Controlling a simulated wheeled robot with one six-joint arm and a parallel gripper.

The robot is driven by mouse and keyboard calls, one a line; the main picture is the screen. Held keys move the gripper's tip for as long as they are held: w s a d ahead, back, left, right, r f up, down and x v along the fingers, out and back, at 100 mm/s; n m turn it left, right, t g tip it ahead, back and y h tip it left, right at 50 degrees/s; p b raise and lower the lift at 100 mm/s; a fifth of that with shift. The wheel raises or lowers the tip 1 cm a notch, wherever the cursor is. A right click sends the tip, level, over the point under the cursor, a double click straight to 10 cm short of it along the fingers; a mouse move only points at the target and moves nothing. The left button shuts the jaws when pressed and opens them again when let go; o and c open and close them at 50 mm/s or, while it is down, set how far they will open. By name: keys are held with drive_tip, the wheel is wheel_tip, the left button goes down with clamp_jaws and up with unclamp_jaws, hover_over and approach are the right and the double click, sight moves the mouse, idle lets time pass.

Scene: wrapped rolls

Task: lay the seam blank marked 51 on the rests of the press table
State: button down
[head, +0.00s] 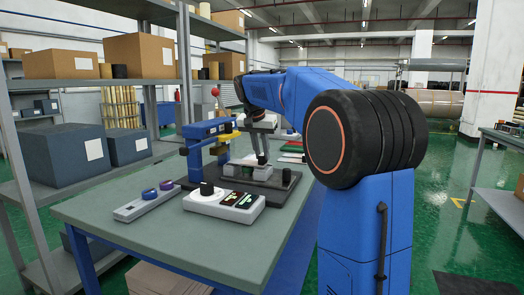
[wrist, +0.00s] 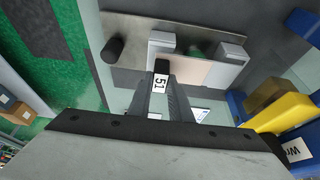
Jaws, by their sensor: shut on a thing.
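The seam blank shows in the wrist view as a tan piece (wrist: 185,72) with a dark part and a white label reading 51 (wrist: 160,83). My gripper (wrist: 168,92) is shut on it, the label lying between the fingers. Beyond it, two pale blocks, the rests (wrist: 161,40) (wrist: 232,51), stand on the grey press base (wrist: 130,25). The blank overlaps their near parts in this view; I cannot tell whether it touches them. In the head view, my gripper (head: 262,156) points down over the press table (head: 268,190), and the blank is too small to make out clearly.
A blue press frame (head: 203,131) with a yellow part (wrist: 285,112) stands beside the gripper. A black peg (wrist: 112,49) rises from the base. A control box (head: 225,203) and a grey strip with rings (head: 148,203) lie in front. Shelving (head: 60,185) stands left.

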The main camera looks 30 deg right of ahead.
drive_tip(key=shift+f, duration=0.45)
drive_tip(key=c, duration=1.5)
unclamp_jaws()
drive_tip(key=shift+c, duration=0.2)
drive_tip(key=v, duration=1.7)
drive_tip(key=shift+r, duration=0.2)
